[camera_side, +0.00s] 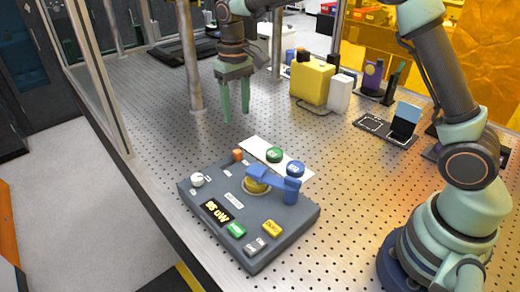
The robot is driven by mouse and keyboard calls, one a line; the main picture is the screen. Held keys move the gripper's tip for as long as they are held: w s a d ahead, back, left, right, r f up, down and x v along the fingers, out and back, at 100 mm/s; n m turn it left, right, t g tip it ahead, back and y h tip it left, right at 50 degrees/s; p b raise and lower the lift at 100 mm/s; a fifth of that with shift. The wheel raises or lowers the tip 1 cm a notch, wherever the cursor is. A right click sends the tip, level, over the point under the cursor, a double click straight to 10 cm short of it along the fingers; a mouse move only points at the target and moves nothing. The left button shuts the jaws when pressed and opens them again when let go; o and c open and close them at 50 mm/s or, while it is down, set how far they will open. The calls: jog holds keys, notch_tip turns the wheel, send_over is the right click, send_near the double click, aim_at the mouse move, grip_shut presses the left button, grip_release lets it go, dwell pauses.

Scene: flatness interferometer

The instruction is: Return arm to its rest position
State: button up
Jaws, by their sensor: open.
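My gripper (236,106) hangs above the perforated table with its two green fingers pointing down. The fingers are apart and nothing shows between them. It is behind a dark grey control box (262,246) and clear of it. My arm rises from its base at the right, and part of it runs out of the top of the picture.
The box carries a blue handle (290,190), a lit display (215,211) and several buttons. A white plate (258,148) lies behind it. A yellow box (312,82) and a white block (339,94) stand farther back. A metal post (189,60) rises left of my gripper.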

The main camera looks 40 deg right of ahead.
jog(key=s+d+r+t, duration=0.2)
jog(key=s+d+r, duration=0.1)
jog(key=s+r, duration=0.3)
jog(key=s+d+r+t, duration=0.2)
jog(key=s+d+r, duration=0.15)
jog(key=s, duration=0.45)
jog(key=s+f+t, duration=0.1)
jog(key=s+f, duration=0.1)
jog(key=s, duration=0.4)
jog(key=shift+d+t, duration=0.3)
jog(key=shift+s, duration=0.1)
dwell(0.4)
